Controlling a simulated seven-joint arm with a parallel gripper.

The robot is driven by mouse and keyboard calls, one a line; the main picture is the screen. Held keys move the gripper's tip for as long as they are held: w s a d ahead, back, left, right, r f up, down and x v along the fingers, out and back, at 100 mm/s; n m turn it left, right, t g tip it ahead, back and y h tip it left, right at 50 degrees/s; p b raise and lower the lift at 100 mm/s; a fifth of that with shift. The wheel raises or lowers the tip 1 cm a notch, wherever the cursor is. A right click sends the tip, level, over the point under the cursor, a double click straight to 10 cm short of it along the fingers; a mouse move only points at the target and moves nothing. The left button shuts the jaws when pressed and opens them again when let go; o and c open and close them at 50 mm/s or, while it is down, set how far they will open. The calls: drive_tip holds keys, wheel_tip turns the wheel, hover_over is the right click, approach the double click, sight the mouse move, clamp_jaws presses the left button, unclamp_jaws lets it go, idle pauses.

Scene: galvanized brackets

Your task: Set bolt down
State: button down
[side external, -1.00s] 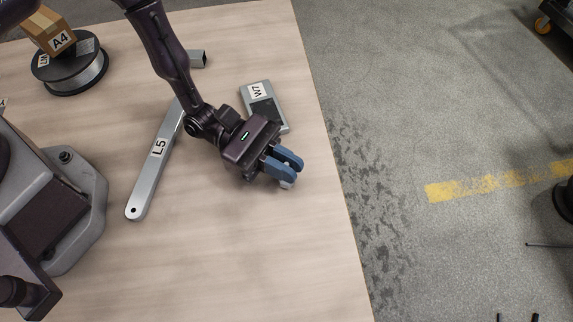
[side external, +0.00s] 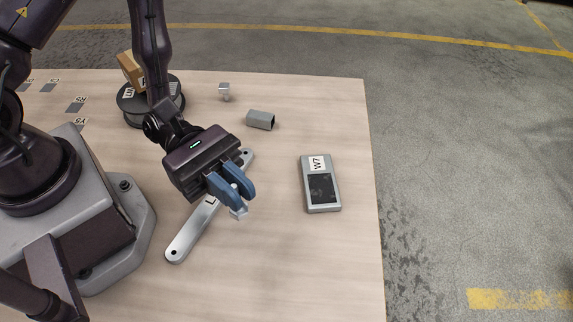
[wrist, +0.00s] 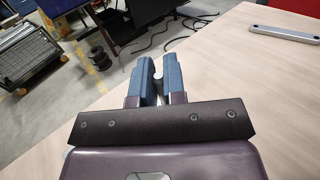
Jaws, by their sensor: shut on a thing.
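My gripper (side external: 234,190) has blue fingers and is shut on a small light-grey bolt (side external: 239,212). The bolt's end sticks out below the fingertips, and the rest is mostly hidden between them. In the side external view the gripper hangs over or just beside the long grey bar labelled L5 (side external: 190,235); its exact height above the table (side external: 285,270) is hard to tell. Another small grey bolt-like piece (side external: 224,91) stands near the table's back edge.
A grey device labelled W7 (side external: 321,190) lies to the gripper's right. A short grey tube (side external: 260,120) lies behind. A black spool (side external: 135,106) with a cardboard box (side external: 130,70) is at the back left. Front right table is clear; small labelled patches (side external: 75,108) are at far left.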

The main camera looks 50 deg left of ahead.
drive_tip(key=w+a+n+t+y, duration=1.15)
drive_tip(key=w+a+t, duration=0.35)
drive_tip(key=w+a, duration=0.6)
drive_tip(key=shift+n, duration=0.45)
drive_tip(key=w+f, duration=0.3)
drive_tip(key=w, duration=0.2)
drive_tip(key=w+d+f, duration=0.1)
drive_tip(key=w+f, duration=0.2)
drive_tip(key=w, duration=0.2)
drive_tip(key=w+f, duration=0.3)
drive_tip(key=w, duration=0.2)
drive_tip(key=shift+d+f, duration=0.3)
drive_tip(key=shift+d, duration=0.1)
drive_tip(key=shift+f, duration=1.5)
drive_tip(key=shift+f, duration=0.1)
drive_tip(key=c, duration=1.2)
unclamp_jaws()
